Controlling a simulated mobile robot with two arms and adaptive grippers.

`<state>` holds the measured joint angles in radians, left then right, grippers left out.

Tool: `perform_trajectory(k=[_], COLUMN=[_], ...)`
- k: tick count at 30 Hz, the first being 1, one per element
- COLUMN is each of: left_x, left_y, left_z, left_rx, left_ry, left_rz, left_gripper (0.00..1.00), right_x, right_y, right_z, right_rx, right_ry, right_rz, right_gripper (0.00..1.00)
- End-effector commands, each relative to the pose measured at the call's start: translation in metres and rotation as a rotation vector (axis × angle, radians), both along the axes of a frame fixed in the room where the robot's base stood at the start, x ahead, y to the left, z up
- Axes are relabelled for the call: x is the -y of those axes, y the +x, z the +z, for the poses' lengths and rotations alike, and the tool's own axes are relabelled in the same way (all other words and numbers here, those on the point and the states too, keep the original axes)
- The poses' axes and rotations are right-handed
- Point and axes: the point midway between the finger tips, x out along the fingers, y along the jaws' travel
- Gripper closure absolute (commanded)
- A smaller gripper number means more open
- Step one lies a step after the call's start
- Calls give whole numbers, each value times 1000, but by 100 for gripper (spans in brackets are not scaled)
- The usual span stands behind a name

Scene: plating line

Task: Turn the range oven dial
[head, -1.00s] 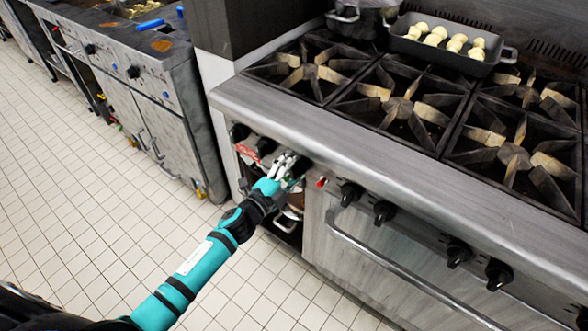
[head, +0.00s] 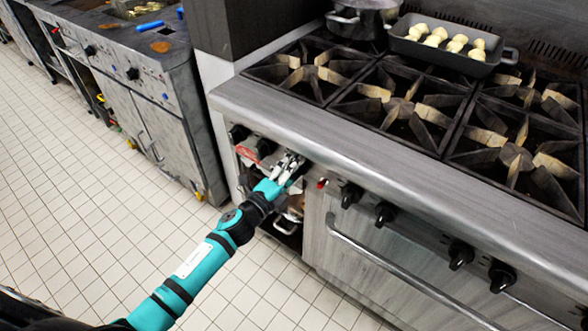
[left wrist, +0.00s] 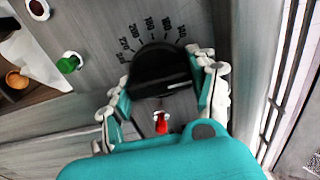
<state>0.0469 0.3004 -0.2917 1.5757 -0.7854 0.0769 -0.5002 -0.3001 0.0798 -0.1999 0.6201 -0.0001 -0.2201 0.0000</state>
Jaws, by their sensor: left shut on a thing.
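The oven dial (left wrist: 158,72) is a black round knob on the grey range front, with numbers printed in an arc around its far side in the left wrist view. My left gripper (left wrist: 163,88) has its fingers on either side of the dial and is shut on it. In the head view my left gripper (head: 289,164) is at the range's front panel, below the steel front edge. It hides the dial there. My right gripper is not in view.
The range (head: 300,125) has several burners, a pan of pale round pieces (head: 440,52) and a pot (head: 358,20) on top. More black knobs (head: 385,213) and the oven handle (head: 400,272) are to the right. Tiled floor (head: 90,220) is clear at left.

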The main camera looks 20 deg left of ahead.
Motion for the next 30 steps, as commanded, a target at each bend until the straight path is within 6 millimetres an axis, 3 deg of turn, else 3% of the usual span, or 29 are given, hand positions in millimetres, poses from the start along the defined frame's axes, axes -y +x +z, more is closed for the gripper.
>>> perform_trajectory(k=[2,3,8,19,30], left_x=[1,1,0,-3,-27], left_y=[-1,-1,0,-7,-76], left_z=[-1,-1,-1,-1,-2], left_rx=[-1,-1,0,-2,-4], left_ry=[4,4,2,2,0], left_rz=[-2,-2,-1,0,-1], left_gripper=[73,39,19,19,19], right_x=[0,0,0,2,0], right_y=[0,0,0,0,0], right_z=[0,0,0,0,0], right_rx=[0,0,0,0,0], right_ry=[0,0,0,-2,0], right_rz=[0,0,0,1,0], right_gripper=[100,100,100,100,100])
